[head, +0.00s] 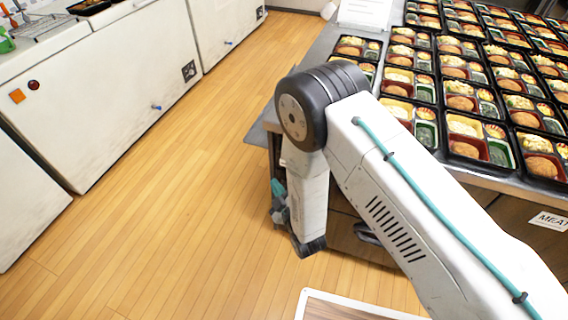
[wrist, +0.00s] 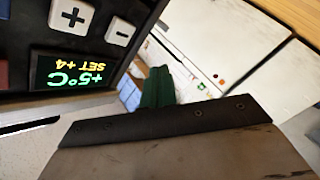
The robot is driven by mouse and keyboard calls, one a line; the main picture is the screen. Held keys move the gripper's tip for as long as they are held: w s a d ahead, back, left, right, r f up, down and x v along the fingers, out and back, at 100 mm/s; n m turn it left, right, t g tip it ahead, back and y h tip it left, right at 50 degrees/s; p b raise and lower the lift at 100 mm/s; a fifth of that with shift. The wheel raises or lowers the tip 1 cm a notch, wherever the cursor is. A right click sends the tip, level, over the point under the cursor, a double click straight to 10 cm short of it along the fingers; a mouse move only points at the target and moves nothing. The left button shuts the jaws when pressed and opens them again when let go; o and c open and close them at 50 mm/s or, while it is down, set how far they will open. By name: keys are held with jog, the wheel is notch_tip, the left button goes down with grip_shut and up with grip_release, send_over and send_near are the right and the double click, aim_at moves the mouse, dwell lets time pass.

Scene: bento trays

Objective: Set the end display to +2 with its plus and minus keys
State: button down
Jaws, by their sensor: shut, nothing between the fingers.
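The end display (wrist: 75,70) is on a dark panel at the left of the wrist view, seen upside down. It reads +5°C with SET +4 in yellow. The white plus key (wrist: 70,15) is cut by the top edge, and the white minus key (wrist: 121,32) lies to its right. My gripper (wrist: 158,88) is shut and empty, its dark green fingers to the right of and below the keys, apart from them in the picture. In the head view my gripper (head: 278,200) hangs beside the counter's near-left end; the display is not visible there.
The counter (head: 262,138) carries several filled bento trays (head: 470,150) and a MEAT label (head: 548,221) on its front. White chest freezers (head: 120,85) stand along the left. Open wooden floor (head: 170,220) lies between. A board with a pale rim (head: 305,300) is at the bottom.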

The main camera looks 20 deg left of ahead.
aim_at(280, 163)
jog(key=shift+w+d, duration=0.2)
jog(key=shift+w, duration=2.6)
jog(key=shift+w, duration=0.15)
jog(key=shift+w+d, duration=0.1)
jog(key=shift+w, duration=0.15)
jog(key=shift+w, duration=0.45)
dwell(0.3)
jog(key=shift+s, duration=0.85)
jog(key=shift+s+a, duration=0.15)
jog(key=shift+s, duration=1.1)
jog(key=shift+s+a, duration=0.1)
jog(key=shift+s, duration=1.15)
dwell(0.7)
